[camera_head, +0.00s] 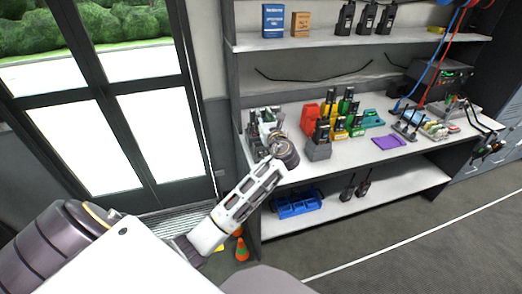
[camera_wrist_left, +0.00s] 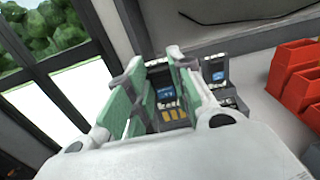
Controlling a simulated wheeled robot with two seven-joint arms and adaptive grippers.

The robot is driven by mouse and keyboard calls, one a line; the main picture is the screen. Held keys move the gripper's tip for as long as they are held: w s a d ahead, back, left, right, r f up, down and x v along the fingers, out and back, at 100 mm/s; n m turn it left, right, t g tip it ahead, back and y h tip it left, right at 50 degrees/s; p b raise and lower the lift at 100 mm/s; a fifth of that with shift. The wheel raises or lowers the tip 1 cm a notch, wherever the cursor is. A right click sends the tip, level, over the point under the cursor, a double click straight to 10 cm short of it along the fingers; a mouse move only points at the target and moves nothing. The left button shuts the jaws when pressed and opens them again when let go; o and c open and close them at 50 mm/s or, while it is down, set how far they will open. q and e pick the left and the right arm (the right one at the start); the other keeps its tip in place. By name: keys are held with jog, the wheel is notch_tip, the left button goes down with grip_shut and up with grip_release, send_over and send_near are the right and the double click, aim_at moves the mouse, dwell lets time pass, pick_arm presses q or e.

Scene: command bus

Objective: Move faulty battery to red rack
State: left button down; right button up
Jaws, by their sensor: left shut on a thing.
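My left gripper (camera_head: 262,126) is at the left end of the workbench. In the left wrist view its green-padded fingers (camera_wrist_left: 158,90) are shut on a dark battery (camera_wrist_left: 172,112) with a blue label and gold contacts. I cannot tell whether the battery is clear of what stands below it. The red rack (camera_head: 309,119) is on the bench to the right of the gripper; red bins also show at the right of the left wrist view (camera_wrist_left: 290,68). My right gripper is not in view.
A grey holder (camera_head: 318,151), yellow and green racks (camera_head: 356,130) with upright dark devices, and a purple pad (camera_head: 388,142) share the bench. A shelf (camera_head: 350,41) runs above. A blue tray (camera_head: 297,205) lies on the lower shelf. An orange cone (camera_head: 242,250) stands on the floor.

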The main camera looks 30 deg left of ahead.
pick_arm(q)
notch_tip(320, 180, down, 8)
jog(key=shift+f+b, duration=0.25)
jog(key=shift+b, duration=0.05)
jog(key=shift+f, duration=0.75)
jog(key=c, duration=1.3)
grip_release()
jog(key=shift+o, duration=0.2)
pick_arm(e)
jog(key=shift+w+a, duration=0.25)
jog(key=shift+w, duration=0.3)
